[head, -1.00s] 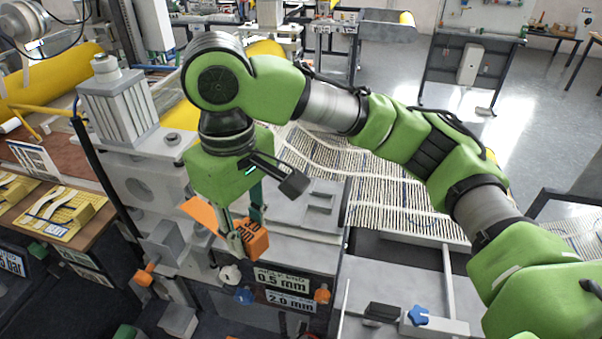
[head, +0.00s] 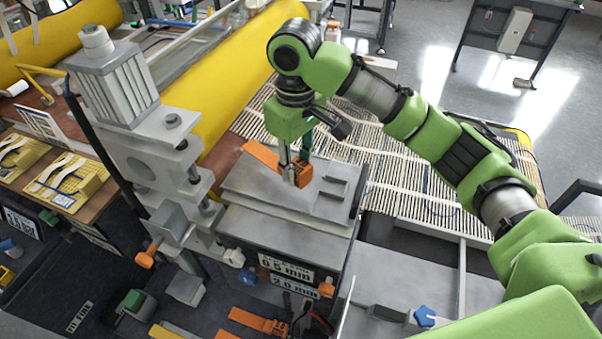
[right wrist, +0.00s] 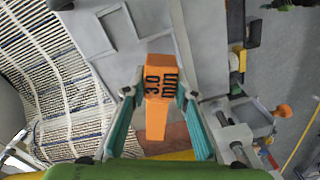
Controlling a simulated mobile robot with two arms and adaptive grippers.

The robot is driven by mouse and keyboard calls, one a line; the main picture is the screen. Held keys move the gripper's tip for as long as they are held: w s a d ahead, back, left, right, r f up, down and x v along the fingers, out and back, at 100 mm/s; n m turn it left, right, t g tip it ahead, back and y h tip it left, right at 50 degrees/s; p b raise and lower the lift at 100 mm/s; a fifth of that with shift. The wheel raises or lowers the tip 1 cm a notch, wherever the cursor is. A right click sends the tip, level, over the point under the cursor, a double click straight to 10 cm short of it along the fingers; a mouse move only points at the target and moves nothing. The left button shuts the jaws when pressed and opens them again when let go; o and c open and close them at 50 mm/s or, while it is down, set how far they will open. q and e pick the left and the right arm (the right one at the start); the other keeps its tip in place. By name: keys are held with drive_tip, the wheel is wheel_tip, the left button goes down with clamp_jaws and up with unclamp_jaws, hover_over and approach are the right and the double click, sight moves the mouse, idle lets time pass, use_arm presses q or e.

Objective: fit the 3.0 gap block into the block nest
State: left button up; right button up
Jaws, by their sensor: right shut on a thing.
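The orange 3.0 gap block (head: 304,174), with a long orange tongue on its left, is in my right gripper (head: 294,172) in the head view. In the right wrist view the block (right wrist: 160,82) reads "3.0 mm" and sits between the two fingertips (right wrist: 160,93), which are shut on it. The block is at the grey top plate; I cannot tell whether it touches it. The low-walled frame (head: 334,188) that looks like the block nest is just right of the block, and its walls also show in the wrist view (right wrist: 121,27). My left gripper is out of view.
A grey press column (head: 150,150) stands left of the plate (head: 245,183). A yellow roll (head: 225,90) lies behind. A slatted mesh (head: 400,165) spreads to the right. Another orange gauge piece (head: 258,321) lies low in front. Label plates (head: 288,268) are on the machine's front.

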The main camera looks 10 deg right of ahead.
drive_tip(key=shift+w+d+f, duration=0.2)
drive_tip(key=shift+w+f, duration=0.2)
drive_tip(key=shift+f, duration=0.25)
drive_tip(key=shift+w+d+f, duration=0.1)
drive_tip(key=shift+w+f, duration=0.05)
drive_tip(key=shift+w, duration=0.05)
drive_tip(key=shift+w+d+f, duration=0.1)
drive_tip(key=shift+w+f, duration=0.1)
drive_tip(key=shift+f, duration=0.05)
drive_tip(key=f, duration=0.1)
drive_tip(key=f+p, duration=0.1)
drive_tip(key=f, duration=0.1)
drive_tip(key=shift+w+d+f, duration=0.1)
drive_tip(key=shift+w+d, duration=0.1)
drive_tip(key=shift+d, duration=0.05)
drive_tip(key=shift+f, duration=0.3)
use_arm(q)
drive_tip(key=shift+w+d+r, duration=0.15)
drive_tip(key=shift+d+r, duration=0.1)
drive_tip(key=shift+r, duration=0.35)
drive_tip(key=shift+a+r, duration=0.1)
use_arm(e)
drive_tip(key=shift+f, duration=0.1)
drive_tip(key=o, duration=1.2)
